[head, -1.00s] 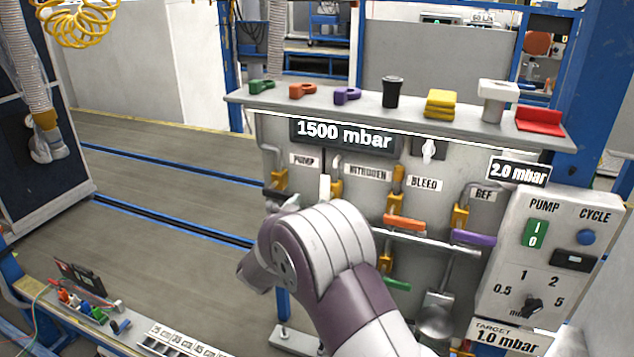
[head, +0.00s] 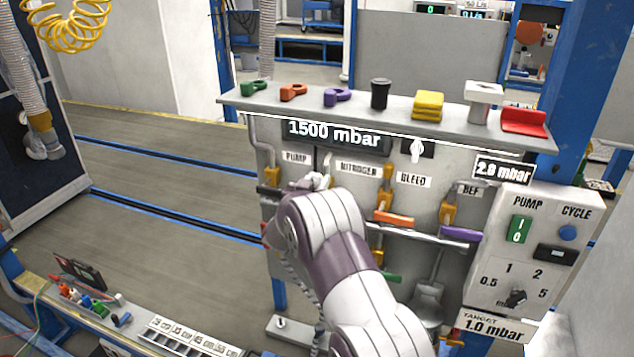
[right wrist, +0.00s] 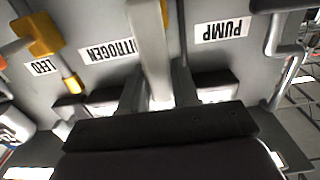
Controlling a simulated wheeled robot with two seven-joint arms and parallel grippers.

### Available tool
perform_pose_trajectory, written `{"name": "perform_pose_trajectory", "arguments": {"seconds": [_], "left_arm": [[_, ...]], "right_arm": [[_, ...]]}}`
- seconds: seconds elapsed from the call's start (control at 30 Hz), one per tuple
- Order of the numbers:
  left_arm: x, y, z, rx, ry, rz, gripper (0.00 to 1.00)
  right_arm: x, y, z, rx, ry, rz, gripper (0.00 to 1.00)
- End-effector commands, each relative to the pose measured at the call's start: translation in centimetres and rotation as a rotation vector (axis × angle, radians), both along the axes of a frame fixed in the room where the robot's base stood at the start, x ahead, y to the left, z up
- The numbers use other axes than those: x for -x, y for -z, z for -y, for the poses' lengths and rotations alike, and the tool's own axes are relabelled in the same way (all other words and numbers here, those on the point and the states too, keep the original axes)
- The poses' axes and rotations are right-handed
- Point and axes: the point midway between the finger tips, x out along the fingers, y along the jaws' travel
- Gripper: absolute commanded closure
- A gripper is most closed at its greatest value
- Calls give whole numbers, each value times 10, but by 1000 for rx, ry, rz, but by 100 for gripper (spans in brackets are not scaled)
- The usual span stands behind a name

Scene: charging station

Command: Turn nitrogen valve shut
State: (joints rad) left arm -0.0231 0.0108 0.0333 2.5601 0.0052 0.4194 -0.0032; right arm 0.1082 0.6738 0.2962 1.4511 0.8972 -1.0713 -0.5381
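The nitrogen valve's pale lever (right wrist: 150,50) runs upright between my right gripper's fingers in the right wrist view. The NITROGEN label (head: 357,169) shows on the grey panel in the head view; my gripper and arm hide most of the valve there. My right gripper (head: 318,182) is at the panel, between the PUMP and NITROGEN labels. In the right wrist view its fingers (right wrist: 158,92) stand on either side of the lever, close to it, and look open; I see no clear grip. My left gripper is not in view.
The bleed valve's orange handle (head: 394,218) and a purple handle (head: 460,233) are right of my arm. A shelf (head: 300,108) with several coloured parts overhangs the panel. A control box (head: 528,250) stands at right. Open floor (head: 150,210) lies left.

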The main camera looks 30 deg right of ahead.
Motion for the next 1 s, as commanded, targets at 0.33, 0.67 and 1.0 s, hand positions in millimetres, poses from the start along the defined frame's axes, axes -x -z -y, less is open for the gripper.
{"name": "perform_pose_trajectory", "arguments": {"seconds": [0.33, 0.67, 1.0], "left_arm": [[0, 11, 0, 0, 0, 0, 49], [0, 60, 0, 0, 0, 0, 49], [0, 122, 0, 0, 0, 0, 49]], "right_arm": [[2, 5, 1, -24, -1, 24, 100], [12, 13, 10, -164, 0, 192, 100], [26, 22, 22, -375, 0, 437, 100]]}}
